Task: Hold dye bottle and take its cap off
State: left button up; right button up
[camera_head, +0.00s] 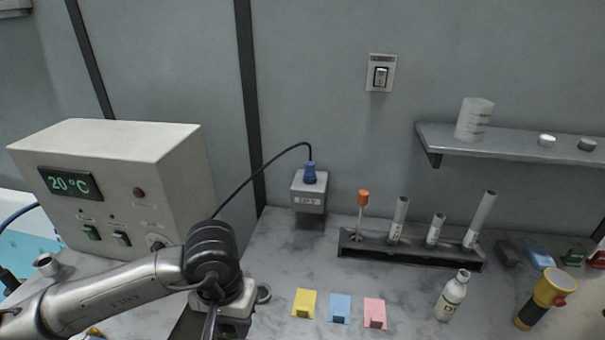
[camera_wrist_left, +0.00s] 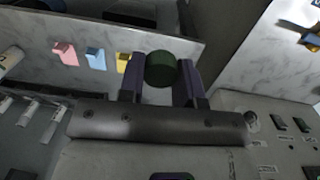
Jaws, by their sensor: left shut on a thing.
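My left gripper (camera_head: 208,328) is low in the head view, left of the coloured blocks, and its fingertips run out of the picture. In the left wrist view its two purple fingers (camera_wrist_left: 161,75) are shut on a dark green cylindrical thing (camera_wrist_left: 160,68), which looks like a bottle or its cap. I cannot tell whether this is part of the dye bottle. A small white labelled bottle (camera_head: 453,297) stands upright at the right of the counter in the head view, apart from the gripper. My right gripper is not in view.
Yellow (camera_head: 304,303), blue (camera_head: 340,308) and pink (camera_head: 375,313) blocks lie on the marble counter. Behind them is a black rack (camera_head: 412,252) with several tubes. A control box (camera_head: 118,180) stands left; a yellow-black flashlight-like thing (camera_head: 541,298) stands right.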

pick_arm(q)
jog(key=a+f+n, duration=0.2)
jog(key=a, duration=0.6)
jog(key=s+r+p, duration=0.4)
jog(key=r+p, duration=1)
jog(key=p, duration=0.2)
jog(key=s+r+p, duration=0.4)
jog(key=r+p, duration=1.1)
jog(key=p, duration=0.1)
jog(key=shift+r+p, duration=0.25)
jog(key=shift+p, duration=0.1)
jog(key=shift+s+d, duration=0.1)
